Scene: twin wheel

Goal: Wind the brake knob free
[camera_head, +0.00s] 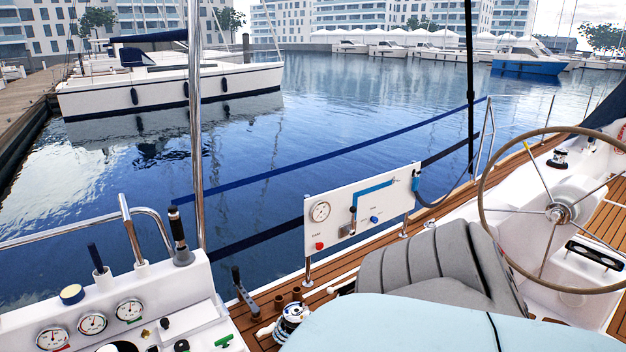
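A large steering wheel (481,198) with a tan rim and thin metal spokes stands at the right, in front of a white pedestal (585,198). At its centre is a round metal hub (559,213). I cannot tell whether a part of this hub is the brake knob. No gripper touches the wheel. Neither my left nor my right gripper is in view.
A grey padded seat (425,262) and a light blue surface (400,325) lie before the wheel. A white panel (340,235) with a gauge stands at the rail. A white console (165,292) with gauges and levers is at the left. Water lies beyond.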

